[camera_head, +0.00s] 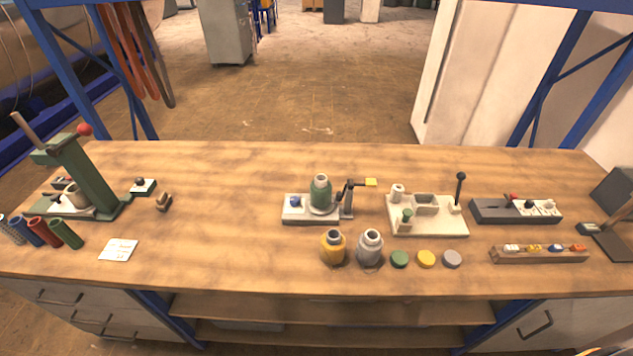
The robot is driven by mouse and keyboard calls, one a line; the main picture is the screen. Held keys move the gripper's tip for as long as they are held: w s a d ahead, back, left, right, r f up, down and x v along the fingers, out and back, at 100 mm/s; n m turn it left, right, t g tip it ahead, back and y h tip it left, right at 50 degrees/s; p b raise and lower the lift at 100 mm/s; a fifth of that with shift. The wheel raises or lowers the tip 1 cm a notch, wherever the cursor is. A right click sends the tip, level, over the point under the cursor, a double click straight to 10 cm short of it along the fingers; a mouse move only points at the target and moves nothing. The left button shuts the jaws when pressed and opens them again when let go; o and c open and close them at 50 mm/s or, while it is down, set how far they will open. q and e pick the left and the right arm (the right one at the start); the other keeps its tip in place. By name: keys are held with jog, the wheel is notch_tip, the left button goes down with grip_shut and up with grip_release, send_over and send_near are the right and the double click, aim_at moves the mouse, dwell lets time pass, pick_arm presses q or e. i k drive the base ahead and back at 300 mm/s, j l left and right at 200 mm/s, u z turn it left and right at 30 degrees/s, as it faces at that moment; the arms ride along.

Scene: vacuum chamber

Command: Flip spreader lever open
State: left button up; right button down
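A pale fixture plate (428,228) lies right of the middle of the bench, with a raised block and small posts on it. An upright black lever (460,190) with a round knob stands at its right rear corner. Left of it, a white base (310,214) carries a green bottle-shaped part (321,192) and a dark post with a yellow-tipped arm (369,182) pointing right. No label shows which of these is the spreader lever. Neither of my grippers is in view.
A green lever press (90,180) with a red knob stands at the left. Yellow (333,247) and grey (370,247) bottles and several coloured caps (426,259) line the front middle. A dark switch block (515,211) and a wooden rack (540,255) are at the right.

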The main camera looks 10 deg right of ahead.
aim_at(461, 175)
jog(key=z, duration=1.45)
